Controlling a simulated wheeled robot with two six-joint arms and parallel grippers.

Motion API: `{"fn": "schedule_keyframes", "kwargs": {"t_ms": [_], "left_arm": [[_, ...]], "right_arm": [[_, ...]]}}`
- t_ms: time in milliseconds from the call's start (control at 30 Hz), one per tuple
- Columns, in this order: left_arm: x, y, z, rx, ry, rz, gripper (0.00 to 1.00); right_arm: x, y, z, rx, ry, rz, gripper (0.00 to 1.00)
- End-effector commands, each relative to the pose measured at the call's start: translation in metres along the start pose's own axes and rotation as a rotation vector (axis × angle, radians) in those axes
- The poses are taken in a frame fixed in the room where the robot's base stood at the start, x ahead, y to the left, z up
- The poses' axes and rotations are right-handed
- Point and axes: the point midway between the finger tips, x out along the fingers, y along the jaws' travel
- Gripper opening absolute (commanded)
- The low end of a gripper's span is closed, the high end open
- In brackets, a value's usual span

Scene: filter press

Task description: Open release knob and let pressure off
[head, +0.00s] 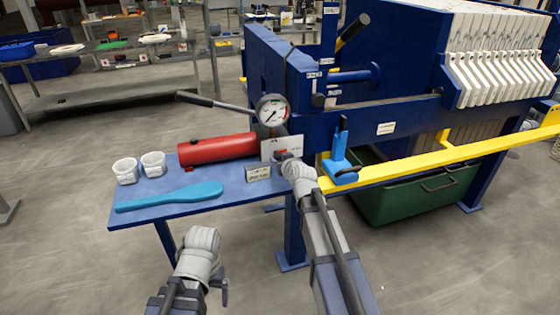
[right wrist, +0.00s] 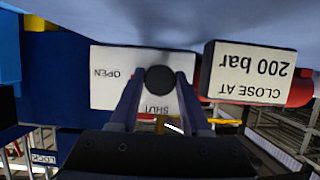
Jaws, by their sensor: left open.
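The release knob (right wrist: 160,79) is a round black knob on a white plate (right wrist: 104,62) marked OPEN and SHUT, whose lettering is upside down in the right wrist view. My right gripper (right wrist: 160,88) has its two fingers on either side of the knob, with narrow gaps visible. In the head view my right gripper (head: 284,156) is at the pump's end and partly hides the knob area. The pressure gauge (head: 271,110) stands above a red pump cylinder (head: 217,149). My left gripper (head: 223,291) hangs low, clear of the table and empty.
A long pump lever (head: 215,102) sticks out left. A yellow rail (head: 440,157) and green bin (head: 400,203) lie right. A sign (right wrist: 252,73) reads CLOSE AT 200 bar.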

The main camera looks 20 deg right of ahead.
Motion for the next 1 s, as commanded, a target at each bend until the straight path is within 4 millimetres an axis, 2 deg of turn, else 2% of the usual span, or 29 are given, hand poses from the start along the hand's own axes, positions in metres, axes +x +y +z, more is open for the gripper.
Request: {"fn": "schedule_keyframes", "kwargs": {"t_ms": [33, 300, 467, 733, 1000], "left_arm": [[0.0, 0.0, 0.0, 0.0, 0.0, 0.0, 0.89], [0.0, 0.0, 0.0, 0.0, 0.0, 0.0, 0.89], [0.0002, 0.0, 0.0, 0.0, 0.0, 0.0, 0.89], [0.001, 0.0001, 0.0, 0.0, 0.0, 0.0, 0.89], [0.0009, 0.0001, 0.0, 0.0, 0.0, 0.0, 0.89]], "right_arm": [[0.0, -0.0001, 0.0001, 0.0, 0.0, 0.0, 0.29], [-0.0001, -0.0001, 0.0001, 0.0, 0.0, 0.0, 0.0], [0.0, 0.0004, 0.0003, 0.011, -0.001, -0.004, 0.0], [0.0, 0.0005, 0.0006, 0.121, -0.001, -0.051, 0.0], [-0.0002, 0.0002, 0.0004, 0.128, -0.001, -0.054, 0.0]]}}
